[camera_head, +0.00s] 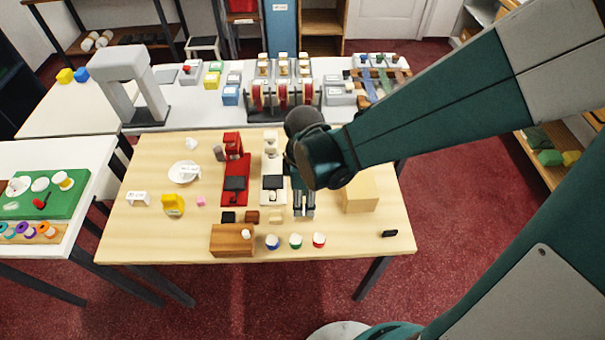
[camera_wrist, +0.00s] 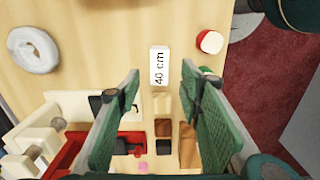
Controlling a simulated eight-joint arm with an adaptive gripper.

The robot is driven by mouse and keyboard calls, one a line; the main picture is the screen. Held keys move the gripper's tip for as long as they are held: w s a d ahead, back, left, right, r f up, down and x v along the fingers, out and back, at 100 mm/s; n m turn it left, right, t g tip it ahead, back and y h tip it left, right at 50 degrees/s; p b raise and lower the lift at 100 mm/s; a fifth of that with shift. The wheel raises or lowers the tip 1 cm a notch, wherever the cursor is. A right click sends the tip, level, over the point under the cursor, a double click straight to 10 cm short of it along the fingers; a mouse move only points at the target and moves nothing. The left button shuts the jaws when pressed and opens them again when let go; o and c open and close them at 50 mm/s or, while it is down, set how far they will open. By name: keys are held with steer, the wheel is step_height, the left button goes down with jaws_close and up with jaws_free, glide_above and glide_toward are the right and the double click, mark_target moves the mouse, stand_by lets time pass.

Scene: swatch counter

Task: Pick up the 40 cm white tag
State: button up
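The white tag marked "40 cm" (camera_wrist: 158,67) lies on the wooden table in the wrist view, beyond and between my fingertips. My gripper (camera_wrist: 160,82) is open, with a green-padded finger on either side of the tag's near end in the picture. Nothing is held between the fingers. I cannot tell how high the fingertips are above the table.
Another white tag (camera_head: 138,198) stands at the table's left. The front right of the table is mostly clear.

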mark_target(304, 211)
steer(key=shift+f, duration=0.95)
steer(key=shift+f, duration=0.15)
steer(key=shift+f+b, duration=0.9)
steer(key=shift+f, duration=1.55)
steer(key=c, duration=0.8)
